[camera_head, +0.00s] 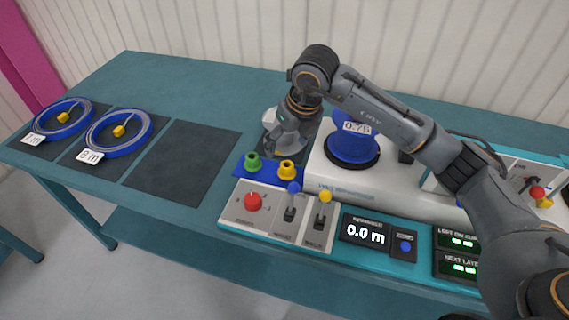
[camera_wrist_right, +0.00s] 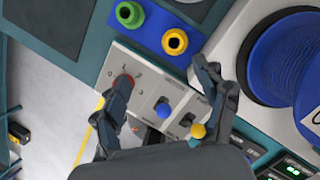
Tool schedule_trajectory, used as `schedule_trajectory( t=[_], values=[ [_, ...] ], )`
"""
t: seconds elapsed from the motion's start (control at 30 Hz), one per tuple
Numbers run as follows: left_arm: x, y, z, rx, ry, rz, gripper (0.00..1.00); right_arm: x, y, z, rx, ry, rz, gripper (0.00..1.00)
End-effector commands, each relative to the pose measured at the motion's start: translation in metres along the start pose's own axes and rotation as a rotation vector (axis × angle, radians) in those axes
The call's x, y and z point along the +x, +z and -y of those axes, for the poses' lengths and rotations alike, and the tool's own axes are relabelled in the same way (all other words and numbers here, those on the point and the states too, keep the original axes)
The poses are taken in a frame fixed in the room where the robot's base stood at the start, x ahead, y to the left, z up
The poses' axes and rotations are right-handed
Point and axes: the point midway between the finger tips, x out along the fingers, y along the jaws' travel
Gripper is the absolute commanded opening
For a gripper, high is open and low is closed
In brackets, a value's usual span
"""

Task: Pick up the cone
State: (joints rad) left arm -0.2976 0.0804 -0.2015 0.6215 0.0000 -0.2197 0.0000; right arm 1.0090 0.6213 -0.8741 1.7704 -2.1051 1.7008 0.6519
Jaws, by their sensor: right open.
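A blue, cone-like body (camera_head: 345,150) with a 0.75 label stands on the white machine, right of my right gripper; the right wrist view shows it as a blue round reel (camera_wrist_right: 285,65). Green (camera_head: 253,162) and yellow (camera_head: 287,170) hollow pieces stand upright on a blue holder; in the right wrist view, the green (camera_wrist_right: 129,14) and yellow (camera_wrist_right: 174,41) pieces lie beyond the fingertips. I cannot tell for sure which is the cone. My right gripper (camera_head: 284,148) is open and empty above and behind the holder; its spread fingers show in the wrist view (camera_wrist_right: 163,76). My left gripper is out of view.
A control panel with a red knob (camera_head: 253,202), two levers and a 0.0 m display (camera_head: 364,232) lies in front. Two blue cable rings (camera_head: 118,148) lie on dark mats at left. An empty dark mat (camera_head: 180,160) lies between them and the holder.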

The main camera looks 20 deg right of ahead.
Motion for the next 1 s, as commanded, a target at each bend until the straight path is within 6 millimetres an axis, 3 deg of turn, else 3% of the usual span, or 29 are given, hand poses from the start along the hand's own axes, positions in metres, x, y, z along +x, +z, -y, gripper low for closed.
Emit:
schedule_trajectory(
  t=[0.07, 0.17, 0.5, 0.77, 1.0],
  values=[
    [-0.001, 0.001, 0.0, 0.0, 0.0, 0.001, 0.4, -0.002, 0.001, 0.015, 0.017, -0.057, -0.01, 0.73],
    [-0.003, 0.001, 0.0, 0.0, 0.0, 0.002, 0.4, 0.008, 0.0, 0.021, 0.024, -0.08, -0.018, 0.73],
    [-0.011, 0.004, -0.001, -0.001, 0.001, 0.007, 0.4, 0.07, -0.001, 0.024, 0.021, -0.075, -0.017, 0.73],
    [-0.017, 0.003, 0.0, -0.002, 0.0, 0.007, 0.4, 0.089, -0.003, 0.025, 0.021, -0.074, -0.017, 0.73],
    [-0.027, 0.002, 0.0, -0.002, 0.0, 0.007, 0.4, 0.124, -0.006, 0.026, 0.022, -0.073, -0.016, 0.73]
  ],
)
